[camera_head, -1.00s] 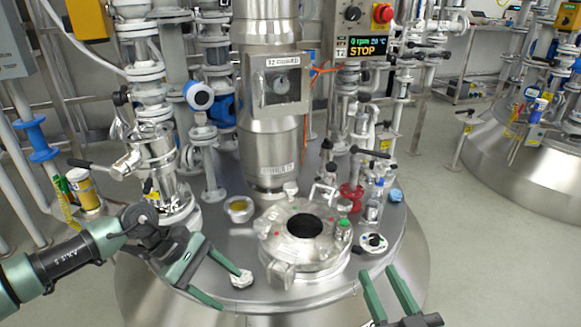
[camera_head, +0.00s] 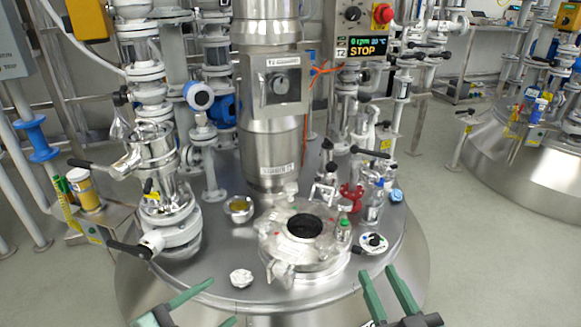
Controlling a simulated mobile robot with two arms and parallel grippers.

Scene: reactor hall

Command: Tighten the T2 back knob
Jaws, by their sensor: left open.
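The T2 reactor's round manway lid (camera_head: 283,250) sits on the steel vessel top, with a dark round opening in its middle. A small whitish knob (camera_head: 291,188) stands at the lid's back edge; I cannot tell how tight it is. Another white knob (camera_head: 241,278) is at the front left of the lid, on the vessel top. My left gripper (camera_head: 222,303) is open and empty at the bottom edge, below that front knob. My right gripper (camera_head: 377,270) is open and empty at the lower right, right of the lid. Both grippers are apart from the back knob.
The steel column (camera_head: 272,130) rises right behind the lid. A black-handled valve (camera_head: 135,250) stands at the left.

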